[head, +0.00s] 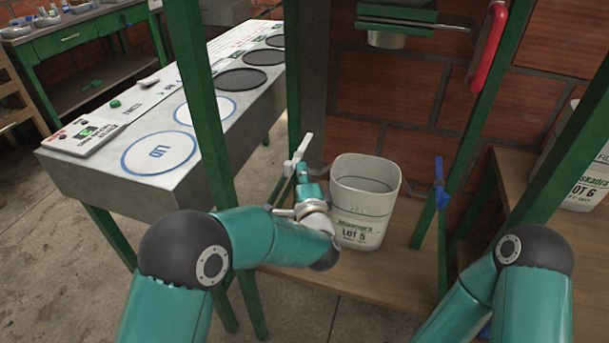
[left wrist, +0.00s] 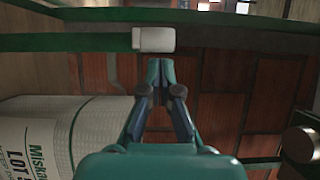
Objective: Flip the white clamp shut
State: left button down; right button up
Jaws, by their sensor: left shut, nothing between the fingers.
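The white clamp (head: 304,146) shows as a small pale lever beside the green frame, left of the white bucket in the head view. In the left wrist view a white block (left wrist: 153,39) at the end of a green bar looks like part of it. My left gripper (head: 301,172) is just below the clamp in the head view. Its fingertips (left wrist: 160,66) are shut and empty, close below the white block in the left wrist view. I cannot tell whether they touch it. My right gripper is out of view.
The white LOT 5 bucket (head: 362,200) stands on a wooden shelf (head: 390,272) right of my left gripper. Green posts (head: 203,110) frame the space. A blue clamp (head: 440,184) is on the right post. A grey bench (head: 130,170) with round mats stands left.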

pick_arm(q)
jog(key=shift+a+r, duration=0.1)
jog(key=shift+a, duration=0.1)
jog(key=a+m+h+b, duration=0.1)
jog(key=a+h, duration=0.1)
jog(key=shift+a+m, duration=0.3)
jog(key=shift+a, duration=0.05)
jog(key=shift+d, duration=0.15)
send_near(289, 169)
jog(key=shift+s+d+p, duration=0.3)
jog(key=shift+s+d, duration=0.75)
jog(key=shift+s, duration=0.1)
